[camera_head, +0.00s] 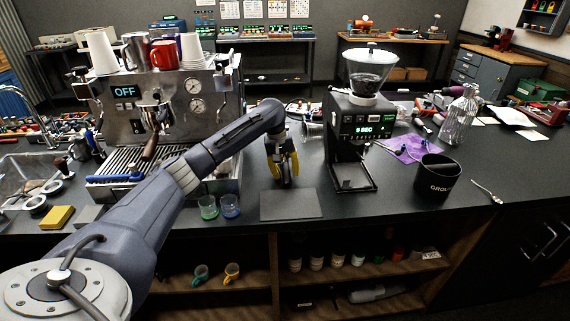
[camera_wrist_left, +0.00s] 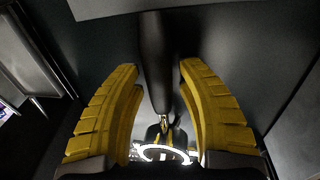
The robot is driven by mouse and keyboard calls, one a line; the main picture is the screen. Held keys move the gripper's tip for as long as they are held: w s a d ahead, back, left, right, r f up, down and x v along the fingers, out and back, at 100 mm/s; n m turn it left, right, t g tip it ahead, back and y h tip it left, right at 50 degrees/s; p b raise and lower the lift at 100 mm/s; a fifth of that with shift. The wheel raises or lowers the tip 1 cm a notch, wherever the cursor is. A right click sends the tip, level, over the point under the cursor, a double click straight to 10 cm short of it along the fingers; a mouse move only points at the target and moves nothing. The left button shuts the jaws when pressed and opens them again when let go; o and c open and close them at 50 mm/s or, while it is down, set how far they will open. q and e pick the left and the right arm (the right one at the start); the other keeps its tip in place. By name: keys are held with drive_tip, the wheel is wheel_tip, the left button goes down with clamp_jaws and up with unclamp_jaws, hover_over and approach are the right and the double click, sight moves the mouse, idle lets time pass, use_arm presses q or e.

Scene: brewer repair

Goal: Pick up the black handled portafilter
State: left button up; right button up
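My left gripper (camera_head: 284,168) reaches down over the counter between the espresso machine and the grinder, with its yellow fingers pointing down. In the left wrist view the two yellow fingers (camera_wrist_left: 158,85) stand apart on either side of a black handle (camera_wrist_left: 156,60), with narrow gaps showing beside it. The handle joins a shiny metal neck and a bright ring near the bottom of that view, which fits the black handled portafilter. In the head view the gripper mostly hides it. My right gripper is not in view.
The espresso machine (camera_head: 128,105) stands left, with a brown-handled portafilter (camera_head: 151,148) at its front. The grinder (camera_head: 358,128) stands close on the right. A dark mat (camera_head: 290,205) and two small glasses (camera_head: 219,207) lie near the counter's front edge. A black bin (camera_head: 437,180) stands farther right.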

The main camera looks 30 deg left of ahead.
use_arm(q)
clamp_jaws()
